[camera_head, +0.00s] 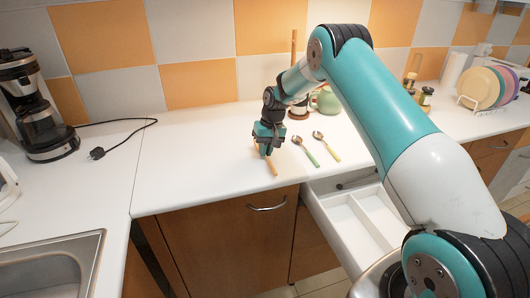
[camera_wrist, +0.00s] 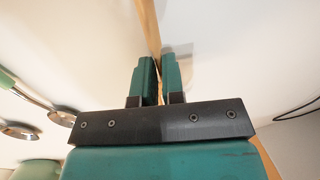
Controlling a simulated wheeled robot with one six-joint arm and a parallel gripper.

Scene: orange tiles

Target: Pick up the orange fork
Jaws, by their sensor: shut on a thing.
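The orange fork shows in the head view as a thin light-orange handle (camera_head: 272,168) by the counter's front edge. Its upper part is hidden by my gripper (camera_head: 263,150), which points down at the countertop. In the wrist view a thin tan-orange strip of the fork (camera_wrist: 149,22) runs between the two teal fingers of my gripper (camera_wrist: 158,70). The fingers are close together with the fork between them. The fork's tines are not clearly visible. I cannot tell whether it touches the counter.
A green-handled spoon (camera_head: 306,151) and a yellow-handled spoon (camera_head: 327,146) lie to the right. An open white drawer (camera_head: 345,225) stands below them. A coffee maker (camera_head: 38,105) and a black cable (camera_head: 125,123) are at left. A plate rack (camera_head: 485,90) stands far right.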

